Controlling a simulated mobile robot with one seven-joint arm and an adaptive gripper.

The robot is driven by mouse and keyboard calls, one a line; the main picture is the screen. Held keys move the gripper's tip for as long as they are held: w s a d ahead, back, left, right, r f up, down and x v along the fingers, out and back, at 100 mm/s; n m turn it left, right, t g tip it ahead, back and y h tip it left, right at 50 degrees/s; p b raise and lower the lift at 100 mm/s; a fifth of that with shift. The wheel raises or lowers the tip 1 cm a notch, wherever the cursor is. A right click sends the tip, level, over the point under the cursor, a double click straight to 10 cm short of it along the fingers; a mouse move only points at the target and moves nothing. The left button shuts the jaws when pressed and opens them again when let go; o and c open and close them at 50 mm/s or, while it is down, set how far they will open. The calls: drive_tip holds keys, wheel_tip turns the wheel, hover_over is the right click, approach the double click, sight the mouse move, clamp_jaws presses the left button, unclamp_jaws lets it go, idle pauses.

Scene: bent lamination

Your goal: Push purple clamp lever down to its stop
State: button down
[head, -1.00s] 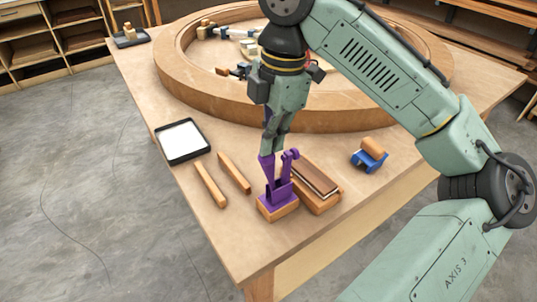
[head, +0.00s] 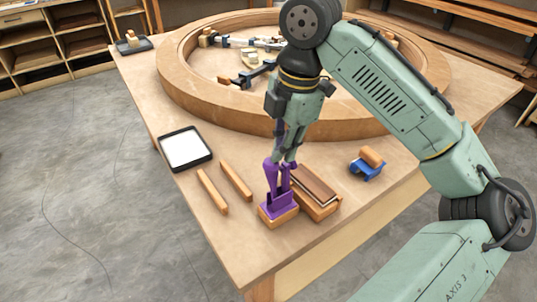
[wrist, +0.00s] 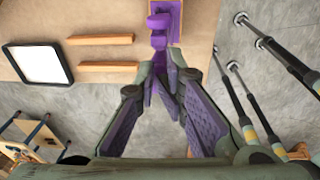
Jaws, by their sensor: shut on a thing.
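The purple clamp (head: 278,202) stands on a small wooden block (head: 279,218) near the table's front corner. Its upright purple parts rise toward my gripper, including the purple clamp lever (head: 286,180) just below the fingertips. My gripper (head: 286,160) points down over the clamp, with its fingers closed together at the lever's top. In the wrist view the fingers (wrist: 158,78) converge against the purple lever (wrist: 159,40), and the fingertips partly hide the contact. Whether the lever touches a stop cannot be seen.
A layered wooden block (head: 316,191) sits right beside the clamp. Two wooden bars (head: 212,191) and a white-faced tray (head: 186,149) lie to the left. A blue holder with a wooden roll (head: 368,165) is at right. A large wooden ring (head: 170,70) stands behind.

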sight(289, 165)
drive_tip(key=shift+g+h, duration=0.3)
drive_tip(key=shift+g, duration=0.1)
drive_tip(key=f, duration=0.2)
drive_tip(key=d+f, duration=0.1)
drive_tip(key=shift+w+d+f, duration=0.1)
drive_tip(key=shift+d+f, duration=0.05)
drive_tip(key=shift+f, duration=0.25)
drive_tip(key=shift+w+d+f, duration=0.2)
drive_tip(key=shift+w+f, duration=0.2)
drive_tip(key=shift+w, duration=0.05)
drive_tip(key=shift+w+a+f, duration=0.1)
drive_tip(key=shift+w, duration=0.1)
drive_tip(key=shift+r, duration=0.3)
wheel_tip(289, 165, up, 12)
drive_tip(key=d, duration=0.1)
drive_tip(key=shift+w+r, duration=0.25)
drive_tip(key=shift+w, duration=0.1)
